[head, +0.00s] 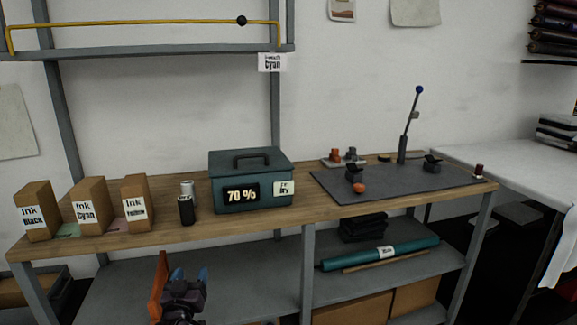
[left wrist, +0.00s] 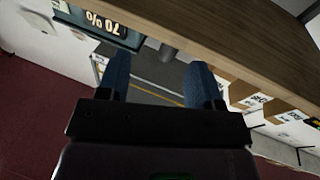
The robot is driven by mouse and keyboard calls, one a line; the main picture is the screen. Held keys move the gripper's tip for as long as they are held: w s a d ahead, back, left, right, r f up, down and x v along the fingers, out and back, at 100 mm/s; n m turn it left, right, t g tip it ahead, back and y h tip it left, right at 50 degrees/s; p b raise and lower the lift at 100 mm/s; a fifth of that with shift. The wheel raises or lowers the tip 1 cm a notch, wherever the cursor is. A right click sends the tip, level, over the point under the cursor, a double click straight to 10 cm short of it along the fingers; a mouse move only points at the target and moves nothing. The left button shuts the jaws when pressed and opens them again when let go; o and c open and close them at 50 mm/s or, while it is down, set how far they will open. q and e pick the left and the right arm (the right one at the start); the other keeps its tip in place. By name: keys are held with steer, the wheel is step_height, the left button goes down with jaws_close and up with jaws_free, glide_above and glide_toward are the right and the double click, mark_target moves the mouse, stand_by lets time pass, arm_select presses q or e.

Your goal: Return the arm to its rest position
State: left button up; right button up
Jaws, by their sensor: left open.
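My left gripper (head: 190,275) is in front of the workbench, below its top, at the lower middle of the head view. Its two blue fingers also show in the left wrist view (left wrist: 160,82), apart and with nothing between them. Part of my left arm is cut off by the bottom edge of the head view. My right gripper is not in view.
The wooden workbench (head: 310,208) has its front edge near my left gripper. On it stand boxes labelled Ink (head: 92,200), two small cylinders, a teal box (head: 260,165) reading 70 % and a dark mat (head: 400,180). A lower shelf holds a teal roll (head: 410,248).

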arm_select(q)
steer(key=s+f+m+g, duration=0.1)
steer(key=s+f+g, duration=0.2)
steer(key=s, duration=1.1)
steer(key=s+a+f+g+p, duration=0.1)
steer(key=s+f+g, duration=0.2)
steer(key=s, duration=1.1)
steer(key=s+a+f+m+g, duration=0.1)
steer(key=s+f, duration=0.6)
steer(key=s, duration=0.8)
steer(key=shift+f+m+g+p, duration=0.2)
steer(key=shift+m+g+p, duration=0.15)
steer(key=shift+g, duration=0.55)
steer(key=shift+s, duration=0.1)
